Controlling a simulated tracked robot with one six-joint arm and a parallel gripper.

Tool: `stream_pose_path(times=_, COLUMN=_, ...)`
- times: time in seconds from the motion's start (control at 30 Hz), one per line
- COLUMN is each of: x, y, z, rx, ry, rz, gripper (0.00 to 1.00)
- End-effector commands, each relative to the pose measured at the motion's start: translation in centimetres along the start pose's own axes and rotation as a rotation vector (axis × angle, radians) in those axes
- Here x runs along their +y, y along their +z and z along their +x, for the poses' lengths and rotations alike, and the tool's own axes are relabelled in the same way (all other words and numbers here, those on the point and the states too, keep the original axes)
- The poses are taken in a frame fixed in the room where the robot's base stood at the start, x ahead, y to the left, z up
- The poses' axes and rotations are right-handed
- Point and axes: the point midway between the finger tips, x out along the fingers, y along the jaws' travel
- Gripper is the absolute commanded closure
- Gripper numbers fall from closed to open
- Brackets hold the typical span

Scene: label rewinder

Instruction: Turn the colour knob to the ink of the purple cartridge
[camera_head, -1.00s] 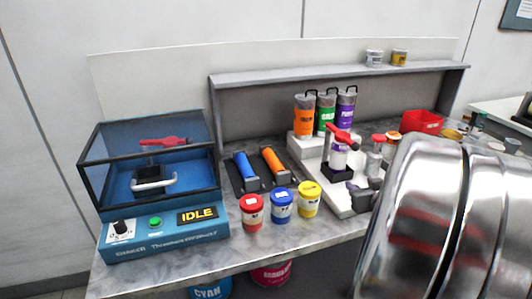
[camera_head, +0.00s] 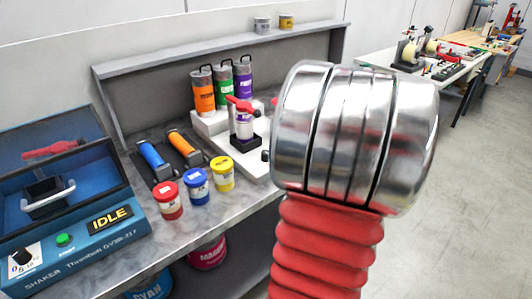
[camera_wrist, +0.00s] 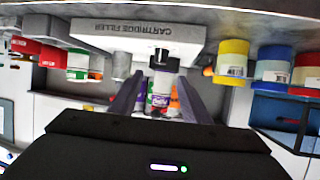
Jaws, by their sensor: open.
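The white cartridge filler (camera_wrist: 135,38) is upside down in the wrist view. A black knob (camera_wrist: 161,58) on its front is in line with the gap between my fingers. My gripper (camera_wrist: 160,82) is open, with its dark fingers apart on either side; contact with the knob cannot be told. In the head view the gripper is hidden behind my large metal arm link. The purple cartridge (camera_head: 244,80) stands upright at the right end of the rack, beside the green (camera_head: 224,86) and orange (camera_head: 203,92) ones. A white bottle (camera_head: 244,126) sits under the red lever.
Red (camera_head: 168,200), blue (camera_head: 196,187) and yellow (camera_head: 222,174) jars stand along the bench front. The shaker (camera_head: 75,225), showing IDLE, is at left with its own knob (camera_head: 22,257). A second table (camera_head: 420,60) is far right. Open floor lies at right.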

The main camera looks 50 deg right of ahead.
Motion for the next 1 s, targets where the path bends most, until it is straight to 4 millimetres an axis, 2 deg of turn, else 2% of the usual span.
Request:
stream_pose_path(times=0.8, x=-0.1, y=0.1, z=10.7, rx=-0.002, ry=-0.001, rz=0.001, gripper=0.57)
stream_pose_path(times=1.0, x=0.0, y=0.1, z=12.4, rx=-0.001, ry=0.0, rz=0.0, gripper=0.57)
